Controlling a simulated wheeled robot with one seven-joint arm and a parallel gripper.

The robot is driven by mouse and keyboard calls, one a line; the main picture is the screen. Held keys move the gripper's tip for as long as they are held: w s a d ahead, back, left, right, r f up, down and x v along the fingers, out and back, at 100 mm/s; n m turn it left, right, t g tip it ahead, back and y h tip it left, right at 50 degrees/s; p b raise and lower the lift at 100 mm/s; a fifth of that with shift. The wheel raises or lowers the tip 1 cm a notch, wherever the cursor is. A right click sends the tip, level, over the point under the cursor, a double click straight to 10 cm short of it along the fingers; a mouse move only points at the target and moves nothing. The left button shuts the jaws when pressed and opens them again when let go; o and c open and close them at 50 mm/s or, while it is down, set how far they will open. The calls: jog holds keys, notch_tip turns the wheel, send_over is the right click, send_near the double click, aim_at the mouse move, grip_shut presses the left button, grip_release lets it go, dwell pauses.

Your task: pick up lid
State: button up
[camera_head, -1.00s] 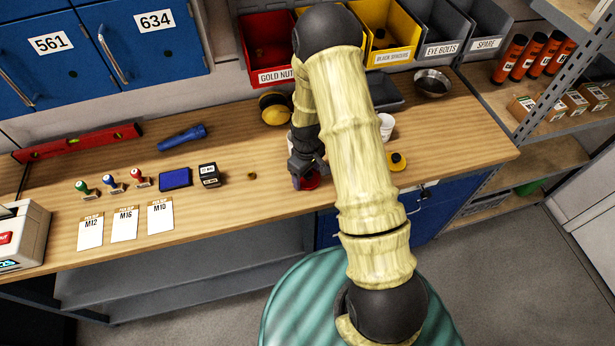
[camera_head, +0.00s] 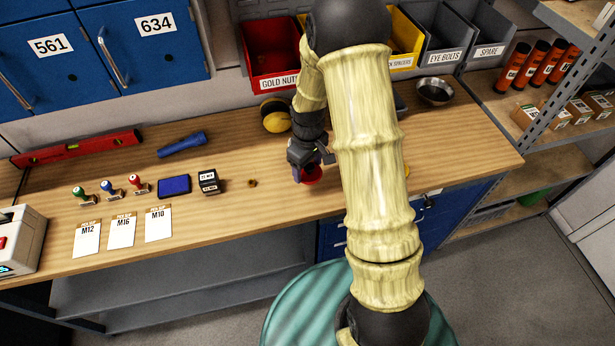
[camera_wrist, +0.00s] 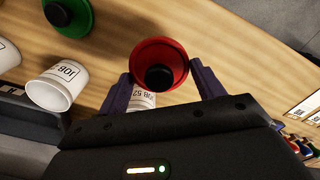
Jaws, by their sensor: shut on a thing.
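The red lid (camera_wrist: 145,50) with a black knob sits between the two purple fingers of my gripper (camera_wrist: 160,74) in the wrist view, and the gripper is shut on it. A white cup marked JOB 52 (camera_wrist: 142,100) shows partly behind the lid in the wrist view. A green lid (camera_wrist: 76,22) with a dark knob lies at the upper left there. In the head view my arm covers most of the area right of the gripper.
A white JOB cup (camera_wrist: 50,92) stands at left in the wrist view. On the wooden bench (camera_head: 240,220) are a yellow-and-black round object (camera_head: 275,118), a metal bowl (camera_head: 435,88), stamps, a blue pad (camera_head: 174,185) and cards.

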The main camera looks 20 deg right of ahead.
notch_tip(320, 180, up, 2)
jog(key=shift+d+r, duration=0.1)
jog(key=shift+s+r, duration=0.15)
jog(key=shift+r, duration=0.2)
dwell(0.3)
